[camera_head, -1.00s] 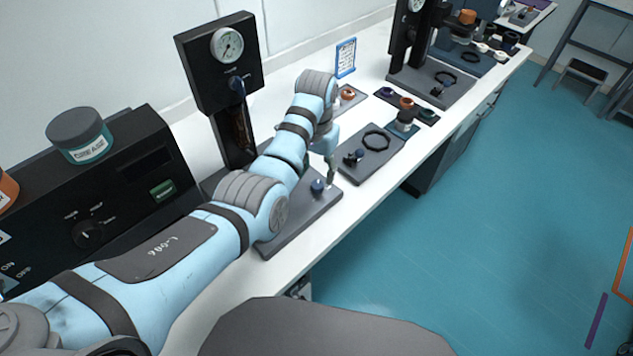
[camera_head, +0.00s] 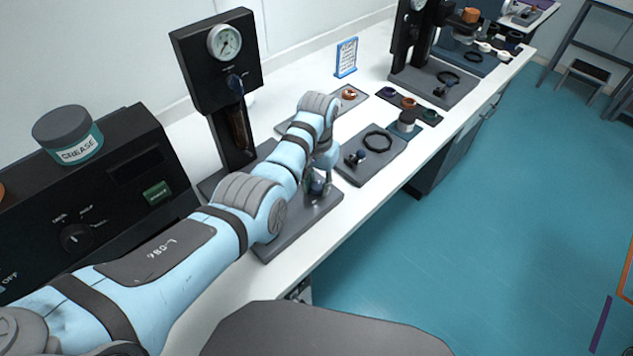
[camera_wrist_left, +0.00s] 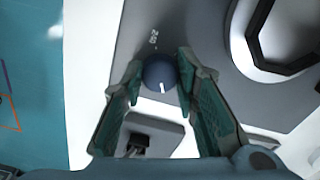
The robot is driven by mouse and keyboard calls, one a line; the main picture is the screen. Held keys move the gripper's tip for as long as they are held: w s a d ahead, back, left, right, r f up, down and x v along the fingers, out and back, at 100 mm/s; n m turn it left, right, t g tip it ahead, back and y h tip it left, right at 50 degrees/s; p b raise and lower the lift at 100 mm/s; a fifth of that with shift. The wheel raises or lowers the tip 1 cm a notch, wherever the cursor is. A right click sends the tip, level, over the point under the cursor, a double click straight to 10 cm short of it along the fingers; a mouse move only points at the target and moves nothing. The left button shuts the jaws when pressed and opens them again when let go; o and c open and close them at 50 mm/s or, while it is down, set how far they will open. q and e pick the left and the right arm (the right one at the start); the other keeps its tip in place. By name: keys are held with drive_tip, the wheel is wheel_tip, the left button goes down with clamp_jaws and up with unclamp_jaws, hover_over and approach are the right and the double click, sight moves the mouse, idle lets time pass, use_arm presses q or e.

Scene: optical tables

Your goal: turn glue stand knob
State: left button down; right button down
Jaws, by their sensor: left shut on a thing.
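The glue stand (camera_head: 228,70) is a black column with a round dial gauge, on a grey base plate (camera_head: 286,232) in the head view. A small dark blue knob (camera_head: 317,188) sits on that plate and shows below my left gripper (camera_head: 321,180). In the left wrist view the knob (camera_wrist_left: 160,73) is round with a white pointer line, and small white markings are on the plate beyond it. My left gripper (camera_wrist_left: 159,68) is shut on the knob, with one finger on each side. My right gripper is not in view.
A black control box (camera_head: 90,200) with a grease jar (camera_head: 68,135) stands at the left. Right of the stand is another grey plate (camera_head: 368,158) with a black ring (camera_head: 377,141) and a small knob (camera_head: 355,158). A blue-framed sign (camera_head: 346,57) stands behind.

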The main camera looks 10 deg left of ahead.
use_arm(q)
drive_tip(key=shift+r+n+p, duration=0.1)
drive_tip(key=shift+n+p, duration=0.5)
drive_tip(key=shift+n, duration=0.3)
drive_tip(key=n+p, duration=0.1)
drive_tip(key=n, duration=0.1)
drive_tip(key=shift+n, duration=0.3)
drive_tip(key=n, duration=0.3)
drive_tip(key=shift+w+n+p, duration=0.1)
drive_tip(key=shift+n+p, duration=0.2)
drive_tip(key=shift+p, duration=0.05)
drive_tip(key=shift+n, duration=1.9)
drive_tip(key=shift+w, duration=0.1)
